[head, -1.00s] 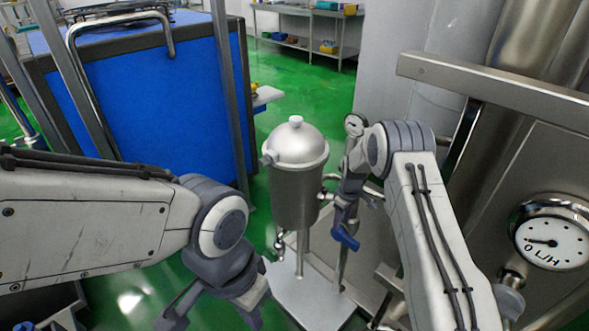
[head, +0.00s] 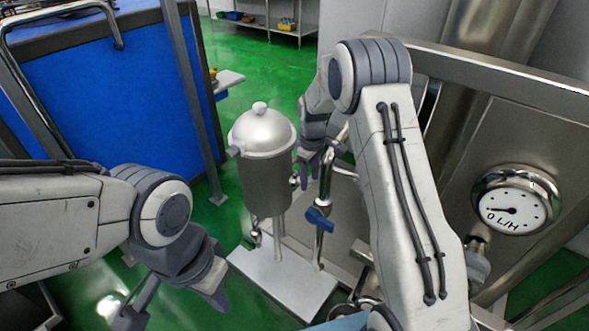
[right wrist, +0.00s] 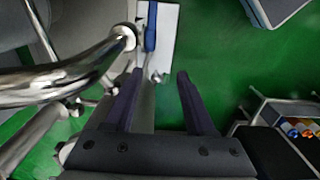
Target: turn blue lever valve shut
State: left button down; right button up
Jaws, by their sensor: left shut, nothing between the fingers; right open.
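The blue lever (head: 319,220) sits on an upright steel pipe beside the domed steel vessel (head: 265,160) in the head view. In the right wrist view the blue lever (right wrist: 151,27) shows at the top, beyond the fingertips. My right gripper (head: 306,168) is above the lever, close to the vessel's right side, and partly hidden by its own arm. The right wrist view shows my right gripper (right wrist: 158,78) open, with no lever between its fingers. My left gripper (head: 216,298) is shut and empty at the lower left, away from the valve.
A round gauge (head: 515,199) is on the steel equipment at right. A steel pipe (right wrist: 70,75) crosses close to the left finger in the right wrist view. The vessel stands on a pale base plate (head: 285,285). A blue-panelled unit (head: 110,100) stands at left; green floor is open behind.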

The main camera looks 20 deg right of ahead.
jog(key=s+a+r+p, duration=0.2)
jog(key=s+a+r, duration=0.1)
jog(key=a+r, duration=0.2)
jog(key=shift+s+a+r, duration=0.15)
jog(key=shift+a+r, duration=0.05)
jog(key=shift+r, duration=0.5)
